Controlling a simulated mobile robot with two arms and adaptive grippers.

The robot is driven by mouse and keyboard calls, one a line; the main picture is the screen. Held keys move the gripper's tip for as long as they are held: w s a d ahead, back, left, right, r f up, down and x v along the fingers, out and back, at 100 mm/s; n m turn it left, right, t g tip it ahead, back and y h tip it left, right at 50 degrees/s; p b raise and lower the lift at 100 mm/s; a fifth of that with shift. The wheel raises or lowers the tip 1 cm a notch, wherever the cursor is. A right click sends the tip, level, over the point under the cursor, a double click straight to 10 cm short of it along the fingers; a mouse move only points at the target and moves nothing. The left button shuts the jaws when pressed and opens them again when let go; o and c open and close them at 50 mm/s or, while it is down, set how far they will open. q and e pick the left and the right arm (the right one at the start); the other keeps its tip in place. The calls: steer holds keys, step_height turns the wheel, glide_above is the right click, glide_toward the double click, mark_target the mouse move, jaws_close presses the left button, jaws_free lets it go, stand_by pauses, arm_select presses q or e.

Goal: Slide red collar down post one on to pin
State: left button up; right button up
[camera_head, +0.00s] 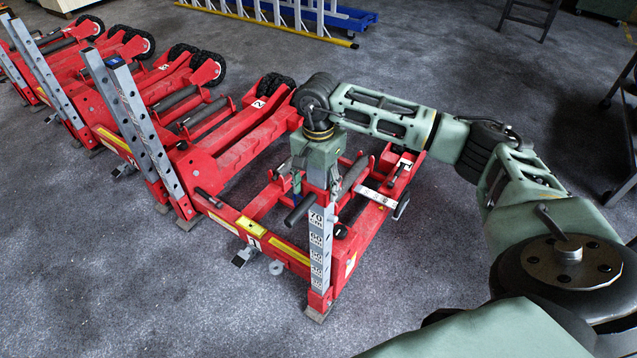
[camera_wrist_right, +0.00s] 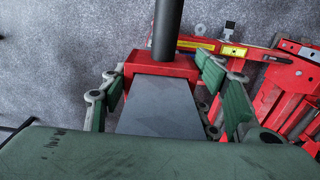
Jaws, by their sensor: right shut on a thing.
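Post one (camera_head: 319,245) is an upright silver post with printed height numbers, on the front corner of the red jack marked 1. My right gripper (camera_head: 316,178) points down over its top and is shut on the red collar (camera_head: 320,197). In the right wrist view, the fingers (camera_wrist_right: 160,92) stand on both sides of the red collar (camera_wrist_right: 160,67) and the grey post top. A dark round handle (camera_head: 298,209) sticks out from the collar; it also shows in the wrist view (camera_wrist_right: 167,30). I cannot make out the pin. My left gripper is not in view.
More red jacks with silver posts (camera_head: 145,130) stand close on the left. A blue and yellow rack (camera_head: 285,20) lies behind. Open grey floor lies in front.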

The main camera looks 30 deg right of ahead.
steer(key=o, duration=1.6)
steer(key=shift+o, duration=0.8)
steer(key=shift+f, duration=0.1)
step_height(320, 180, up, 12)
steer(key=shift+r, duration=0.1)
